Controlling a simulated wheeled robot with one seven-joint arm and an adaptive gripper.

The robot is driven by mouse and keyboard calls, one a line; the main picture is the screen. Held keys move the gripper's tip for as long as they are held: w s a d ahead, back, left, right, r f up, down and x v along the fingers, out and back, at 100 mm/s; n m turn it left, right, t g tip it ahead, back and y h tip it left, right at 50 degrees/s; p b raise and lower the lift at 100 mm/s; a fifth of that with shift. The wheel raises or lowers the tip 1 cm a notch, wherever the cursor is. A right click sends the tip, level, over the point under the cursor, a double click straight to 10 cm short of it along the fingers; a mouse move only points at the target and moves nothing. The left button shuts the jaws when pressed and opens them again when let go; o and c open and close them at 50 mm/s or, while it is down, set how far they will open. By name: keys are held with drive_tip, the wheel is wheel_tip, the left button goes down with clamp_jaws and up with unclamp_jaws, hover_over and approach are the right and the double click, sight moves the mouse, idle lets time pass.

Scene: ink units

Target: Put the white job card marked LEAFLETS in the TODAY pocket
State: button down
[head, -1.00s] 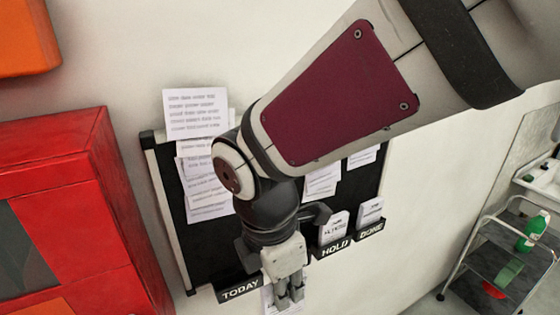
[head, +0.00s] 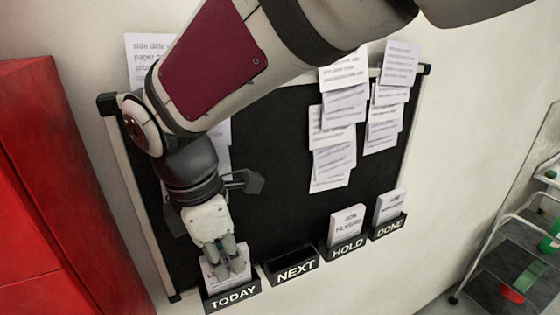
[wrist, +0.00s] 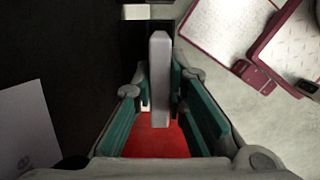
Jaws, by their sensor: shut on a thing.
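My gripper (head: 228,260) points down in front of the black board and is shut on a white card (head: 212,272). Only part of the card's print shows beside my fingers, too little to read. The card is roughly upright at the TODAY pocket (head: 233,294), its lower edge hidden behind the pocket's labelled front. I cannot tell how deep it sits. In the wrist view the card (wrist: 160,80) shows edge-on between my teal-padded fingers (wrist: 160,100).
To the right stand the NEXT pocket (head: 295,270), which looks empty, the HOLD pocket (head: 348,248) with a card, and the DONE pocket (head: 389,228) with a card. Paper sheets (head: 335,135) hang above. A red cabinet (head: 70,190) is left and a trolley (head: 510,265) right.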

drive_tip(key=shift+f, duration=0.35)
drive_tip(key=shift+f, duration=0.1)
drive_tip(key=c, duration=1.6)
unclamp_jaws()
